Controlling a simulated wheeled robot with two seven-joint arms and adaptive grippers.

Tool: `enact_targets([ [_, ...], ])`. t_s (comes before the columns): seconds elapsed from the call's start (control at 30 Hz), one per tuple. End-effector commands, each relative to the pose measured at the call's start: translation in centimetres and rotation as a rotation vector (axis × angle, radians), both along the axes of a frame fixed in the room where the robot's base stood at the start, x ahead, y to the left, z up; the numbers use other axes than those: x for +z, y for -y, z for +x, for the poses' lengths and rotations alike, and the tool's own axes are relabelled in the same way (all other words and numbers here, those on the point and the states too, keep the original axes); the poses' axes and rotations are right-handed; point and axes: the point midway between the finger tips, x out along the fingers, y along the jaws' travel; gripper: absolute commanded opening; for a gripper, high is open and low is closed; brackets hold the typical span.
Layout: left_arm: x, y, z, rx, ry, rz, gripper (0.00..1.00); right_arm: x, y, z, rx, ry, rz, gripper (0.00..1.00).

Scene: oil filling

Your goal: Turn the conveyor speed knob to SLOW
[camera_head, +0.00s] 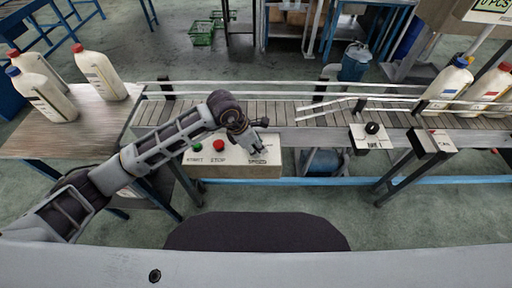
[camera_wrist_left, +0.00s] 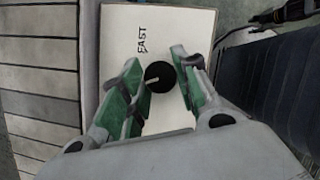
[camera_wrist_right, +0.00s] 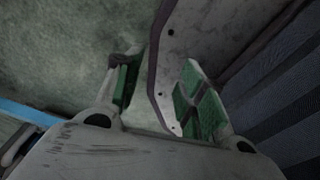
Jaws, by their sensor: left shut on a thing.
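The conveyor speed knob (camera_wrist_left: 160,76) is round and black with a pale pointer line and sits on a white panel (camera_wrist_left: 185,22) marked FAST. In the left wrist view the pointer lies toward the left. The SLOW mark is not visible there. My left gripper (camera_wrist_left: 160,92) has its green-padded fingers on both sides of the knob and is shut on it. In the head view the left gripper (camera_head: 258,138) is over the right end of the control box (camera_head: 235,172) and hides the knob. My right gripper (camera_wrist_right: 160,95) shows only in its wrist view, with fingers apart.
The box also carries a green START button (camera_head: 197,147) and a red STOP button (camera_head: 219,145). The conveyor (camera_head: 290,112) runs behind it. White bottles (camera_head: 100,75) stand on the left table (camera_head: 45,140); others stand at the belt's right end. A separate black knob (camera_head: 372,128) is farther right.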

Motion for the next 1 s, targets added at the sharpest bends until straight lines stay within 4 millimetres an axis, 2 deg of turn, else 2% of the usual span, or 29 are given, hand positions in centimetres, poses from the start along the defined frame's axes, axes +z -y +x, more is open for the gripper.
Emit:
enact_targets([
  [0.27, -0.2, 0.1, 0.0, 0.168, 0.004, -0.001, 0.07, -1.7, 0.4, 0.1, 0.001, 0.002, -0.004, 0.4],
  [0.6, -0.1, 0.1, -0.1, 0.344, 0.003, 0.0, 0.07, -3.2, 3.7, 1.1, 0.002, 0.014, -0.038, 0.4],
  [1.0, 0.0, 0.1, -0.1, 0.427, 0.001, 0.0, 0.07, -3.6, 3.9, 2.4, 0.004, 0.029, -0.041, 0.4],
])
